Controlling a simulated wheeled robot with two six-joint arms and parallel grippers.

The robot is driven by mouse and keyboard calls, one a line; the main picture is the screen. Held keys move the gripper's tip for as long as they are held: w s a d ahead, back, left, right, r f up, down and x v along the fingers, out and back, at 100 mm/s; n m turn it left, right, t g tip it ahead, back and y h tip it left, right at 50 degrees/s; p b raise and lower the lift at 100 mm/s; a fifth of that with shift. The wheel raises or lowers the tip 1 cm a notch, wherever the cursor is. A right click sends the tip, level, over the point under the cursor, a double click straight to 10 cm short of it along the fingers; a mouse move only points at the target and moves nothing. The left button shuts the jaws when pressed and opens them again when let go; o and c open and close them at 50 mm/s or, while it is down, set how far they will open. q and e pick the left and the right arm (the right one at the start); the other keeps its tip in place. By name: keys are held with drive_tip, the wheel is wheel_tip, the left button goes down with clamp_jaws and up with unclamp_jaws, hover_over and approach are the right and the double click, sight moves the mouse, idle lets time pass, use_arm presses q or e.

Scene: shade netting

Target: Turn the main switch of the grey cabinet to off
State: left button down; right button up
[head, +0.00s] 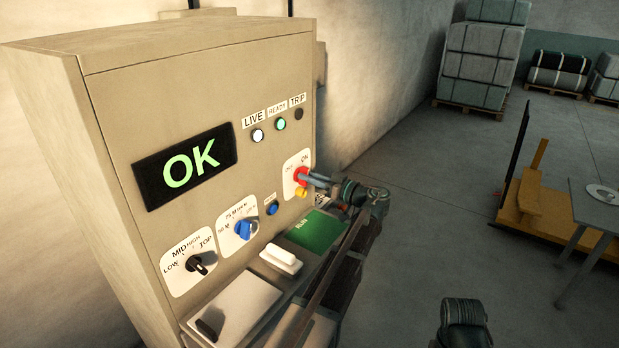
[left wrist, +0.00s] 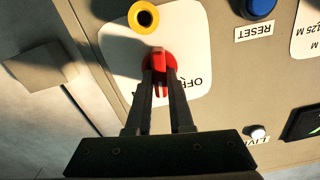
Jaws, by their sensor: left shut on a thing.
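The grey cabinet (head: 120,110), beige in this light, stands at the left of the head view. Its main switch is a red rotary handle (head: 300,174) on a white plate with an ON label, at the right of the front; the handle also shows in the left wrist view (left wrist: 158,60). My left gripper (head: 309,178) is at the switch, its two fingers shut on the red handle from either side. In the left wrist view an OFF label shows upside down beside the fingers, partly covered. The handle's exact setting is hard to tell. My right gripper is not in view.
A yellow ring with a dark centre (left wrist: 143,17) sits close to the switch. A blue reset button (head: 272,208), blue knob (head: 243,229) and black selector (head: 197,264) are nearby. The display (head: 185,170) reads OK; the LIVE and READY lamps look lit.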

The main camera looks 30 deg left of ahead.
use_arm(q)
drive_tip(key=n, duration=1)
drive_tip(key=shift+s+f+n, duration=0.1)
drive_tip(key=shift+s+n, duration=0.15)
drive_tip(key=shift+n, duration=0.35)
drive_tip(key=c, duration=0.8)
unclamp_jaws()
drive_tip(key=shift+d, duration=0.1)
drive_tip(key=s+d, duration=0.1)
drive_tip(key=d, duration=1.2)
drive_tip(key=shift+d, duration=0.3)
